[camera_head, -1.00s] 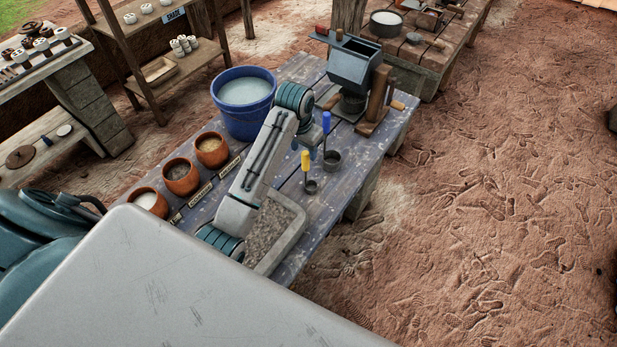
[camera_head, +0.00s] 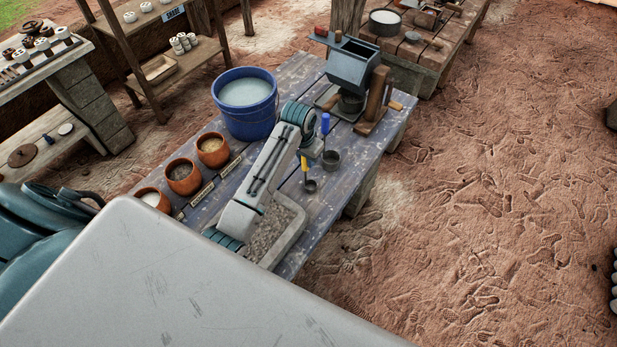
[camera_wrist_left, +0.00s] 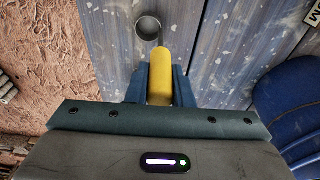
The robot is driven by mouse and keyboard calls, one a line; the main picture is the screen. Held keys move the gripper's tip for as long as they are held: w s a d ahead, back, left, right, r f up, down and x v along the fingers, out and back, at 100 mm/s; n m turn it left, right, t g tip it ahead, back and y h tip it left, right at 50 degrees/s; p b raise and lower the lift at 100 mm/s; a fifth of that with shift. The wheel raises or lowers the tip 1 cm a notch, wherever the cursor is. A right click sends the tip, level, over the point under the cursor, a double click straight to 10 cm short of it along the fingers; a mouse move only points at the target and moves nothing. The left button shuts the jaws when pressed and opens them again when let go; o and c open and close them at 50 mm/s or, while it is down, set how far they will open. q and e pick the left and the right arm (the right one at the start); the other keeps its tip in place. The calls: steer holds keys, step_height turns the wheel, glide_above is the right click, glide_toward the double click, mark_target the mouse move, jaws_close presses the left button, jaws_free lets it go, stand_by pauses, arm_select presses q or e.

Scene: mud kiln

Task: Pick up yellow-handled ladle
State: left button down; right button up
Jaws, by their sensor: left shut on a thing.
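The yellow-handled ladle stands upright on the blue-grey table, its yellow handle (camera_head: 304,162) above a small dark cup (camera_head: 311,186). My left gripper (camera_head: 306,153) is at the top of this handle. In the left wrist view the yellow handle (camera_wrist_left: 160,80) is between the two fingers, which are shut on it. A round metal cup (camera_wrist_left: 148,27) shows just beyond it. A blue-handled ladle (camera_head: 326,123) with a larger cup stands just behind and right. My right gripper is not in view.
A blue bucket (camera_head: 246,120) stands behind my left arm. Clay pots (camera_head: 183,178) line the table's left side. A grey tray (camera_head: 292,238) lies in front. A hopper machine (camera_head: 353,66) stands at the far end. Open ground lies right of the table.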

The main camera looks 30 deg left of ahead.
arm_select(q)
steer(key=shift+r, duration=0.35)
step_height(320, 180, up, 9)
steer(key=b, duration=0.3)
steer(key=shift+f, duration=0.2)
steer(key=shift+r, duration=0.4)
steer(key=c, duration=2)
jaws_free()
steer(key=shift+c, duration=0.8)
